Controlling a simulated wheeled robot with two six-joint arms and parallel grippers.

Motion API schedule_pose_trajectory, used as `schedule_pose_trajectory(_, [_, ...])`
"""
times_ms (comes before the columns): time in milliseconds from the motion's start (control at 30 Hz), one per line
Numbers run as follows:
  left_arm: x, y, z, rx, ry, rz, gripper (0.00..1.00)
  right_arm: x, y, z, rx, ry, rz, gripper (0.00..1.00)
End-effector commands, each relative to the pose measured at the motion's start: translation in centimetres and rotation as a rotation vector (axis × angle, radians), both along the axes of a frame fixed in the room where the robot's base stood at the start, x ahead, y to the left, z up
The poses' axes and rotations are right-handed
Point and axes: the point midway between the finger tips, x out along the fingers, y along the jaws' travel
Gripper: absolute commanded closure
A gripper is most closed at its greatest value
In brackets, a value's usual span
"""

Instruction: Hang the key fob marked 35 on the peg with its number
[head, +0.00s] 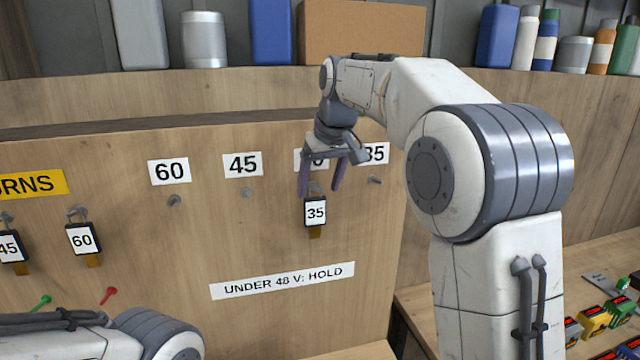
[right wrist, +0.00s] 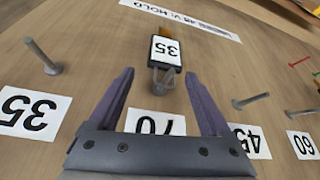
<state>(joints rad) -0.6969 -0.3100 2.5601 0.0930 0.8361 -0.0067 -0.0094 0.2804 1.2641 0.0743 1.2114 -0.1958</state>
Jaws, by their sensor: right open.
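That bare peg shows at the left in the right wrist view (right wrist: 42,56). My right gripper (head: 320,191) is open and empty just above the fob. Its fingers lie either side of the fob's metal loop in the wrist view; contact cannot be told. My left gripper is out of view.
Bare pegs stand under the labels 60 (head: 169,171) and 45 (head: 243,164). Fobs 60 (head: 83,239) and 45 (head: 10,247) hang at the left below a yellow sign (head: 32,184). Bottles and a cardboard box (head: 362,28) stand behind the board.

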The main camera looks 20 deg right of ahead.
Motion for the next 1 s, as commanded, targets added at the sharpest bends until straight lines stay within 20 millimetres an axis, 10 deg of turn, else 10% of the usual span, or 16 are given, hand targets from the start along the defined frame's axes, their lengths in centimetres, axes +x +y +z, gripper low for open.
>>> schedule_pose_trajectory(367, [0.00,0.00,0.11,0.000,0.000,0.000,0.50,0.27,0.08,-0.72,0.000,0.000,0.000,0.18])
schedule_pose_trajectory(600, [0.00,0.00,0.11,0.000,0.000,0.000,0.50,0.25,0.08,-0.70,0.000,0.000,0.000,1.00])
schedule_pose_trajectory(700, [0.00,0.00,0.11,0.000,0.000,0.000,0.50,0.25,0.07,-0.72,0.000,0.001,0.000,1.00])
schedule_pose_trajectory(733, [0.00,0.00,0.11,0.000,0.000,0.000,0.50,0.24,0.07,-0.72,0.000,0.001,0.000,0.72])
schedule_pose_trajectory(800, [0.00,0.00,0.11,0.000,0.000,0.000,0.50,0.24,0.07,-0.73,0.000,0.001,0.000,0.98])
schedule_pose_trajectory(1000, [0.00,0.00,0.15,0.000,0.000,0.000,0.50,0.23,0.05,-0.70,0.000,0.001,0.000,1.00])
